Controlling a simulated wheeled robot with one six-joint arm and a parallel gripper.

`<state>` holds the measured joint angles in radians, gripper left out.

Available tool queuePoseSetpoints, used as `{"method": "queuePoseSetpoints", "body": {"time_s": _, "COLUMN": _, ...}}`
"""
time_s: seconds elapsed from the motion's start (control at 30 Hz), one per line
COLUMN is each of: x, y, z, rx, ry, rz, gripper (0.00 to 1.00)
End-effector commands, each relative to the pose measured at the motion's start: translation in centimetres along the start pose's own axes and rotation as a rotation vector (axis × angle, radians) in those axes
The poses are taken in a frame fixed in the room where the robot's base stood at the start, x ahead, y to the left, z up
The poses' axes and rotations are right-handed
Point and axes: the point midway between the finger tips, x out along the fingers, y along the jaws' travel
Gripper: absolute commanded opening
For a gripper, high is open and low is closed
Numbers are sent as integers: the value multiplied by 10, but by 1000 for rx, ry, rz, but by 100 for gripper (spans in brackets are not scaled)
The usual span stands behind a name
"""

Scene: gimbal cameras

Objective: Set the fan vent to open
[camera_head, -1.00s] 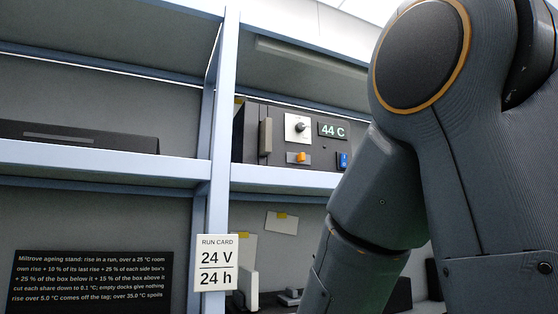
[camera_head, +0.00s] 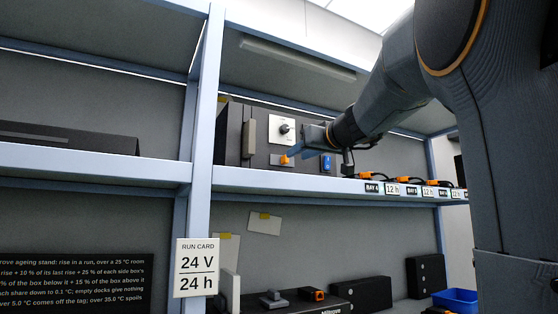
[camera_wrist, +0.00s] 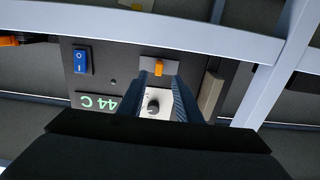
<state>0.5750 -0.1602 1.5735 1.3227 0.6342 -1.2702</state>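The dark control box (camera_head: 232,135) stands on the upper shelf. It carries a small orange lever (camera_head: 284,160) on a grey plate, a knob (camera_head: 285,128) on a white plate, and a blue rocker switch (camera_head: 326,163). No label readable here says which is the fan vent. My gripper (camera_head: 292,153) is in front of the box, close to the orange lever. In the wrist view, upside down, the fingers of my gripper (camera_wrist: 160,80) are apart, with the orange lever (camera_wrist: 158,69) between or just beyond their tips. I cannot tell whether they touch it.
A grey upright handle (camera_head: 248,140) is left of the lever. Bays with orange connectors and 12 h tags (camera_head: 392,189) line the shelf to the right. A shelf post (camera_head: 203,130) and run card (camera_head: 197,268) stand left.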

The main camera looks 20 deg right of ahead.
Motion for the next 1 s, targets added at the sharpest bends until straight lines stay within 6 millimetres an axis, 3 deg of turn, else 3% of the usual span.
{"method": "queuePoseSetpoints", "body": {"time_s": 0.17, "x": 10, "y": 2, "z": -12, "rx": -9, "ry": 19, "rz": 2, "gripper": 31}}
{"method": "queuePoseSetpoints", "body": {"time_s": 0.6, "x": 69, "y": 2, "z": -12, "rx": -7, "ry": 17, "rz": 2, "gripper": 31}}
{"method": "queuePoseSetpoints", "body": {"time_s": 0.97, "x": 75, "y": 2, "z": -10, "rx": -8, "ry": 17, "rz": 3, "gripper": 31}}
{"method": "queuePoseSetpoints", "body": {"time_s": 1.0, "x": 75, "y": 2, "z": -10, "rx": -8, "ry": 17, "rz": 3, "gripper": 26}}
